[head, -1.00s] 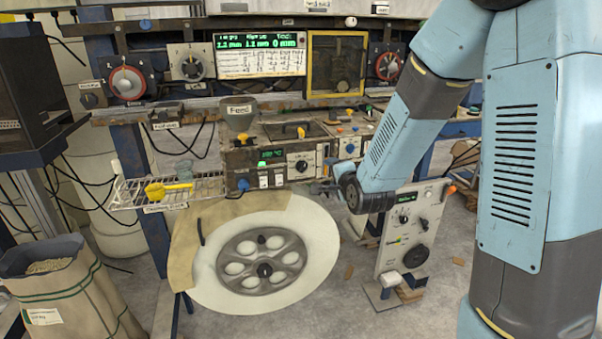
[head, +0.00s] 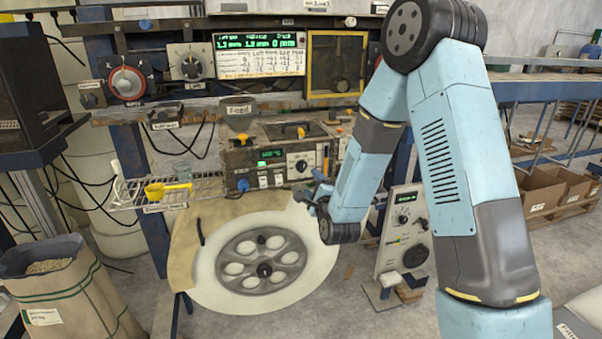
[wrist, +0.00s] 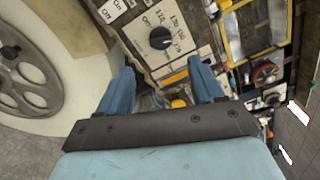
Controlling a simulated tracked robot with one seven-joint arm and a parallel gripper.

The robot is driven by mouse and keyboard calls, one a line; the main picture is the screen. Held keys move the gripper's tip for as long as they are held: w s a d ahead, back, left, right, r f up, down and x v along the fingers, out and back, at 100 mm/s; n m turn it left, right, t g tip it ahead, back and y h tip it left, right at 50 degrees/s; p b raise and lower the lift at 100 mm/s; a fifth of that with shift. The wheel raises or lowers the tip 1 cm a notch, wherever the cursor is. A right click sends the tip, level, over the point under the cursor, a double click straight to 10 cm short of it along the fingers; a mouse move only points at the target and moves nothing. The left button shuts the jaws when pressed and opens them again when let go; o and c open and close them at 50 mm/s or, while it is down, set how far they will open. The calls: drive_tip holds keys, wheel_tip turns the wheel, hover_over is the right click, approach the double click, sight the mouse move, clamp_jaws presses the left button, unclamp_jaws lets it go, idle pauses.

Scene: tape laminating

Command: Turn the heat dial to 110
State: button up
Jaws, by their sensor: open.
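A black round dial (wrist: 160,38) sits on a white scale plate with printed numbers in the wrist view; I take it for the heat dial. The numbers are small and tilted, so I cannot read its setting for sure.
A large pale reel (head: 215,275) stands below the machine, close to my gripper's left. A wire rack (head: 205,190) with a yellow scoop juts out at left. A second control panel (head: 398,235) stands at lower right. Switches and knobs flank the dial.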

sight(303, 169)
drive_tip(key=x, duration=0.9)
drive_tip(key=shift+w+a, duration=0.1)
drive_tip(key=shift+w, duration=0.1)
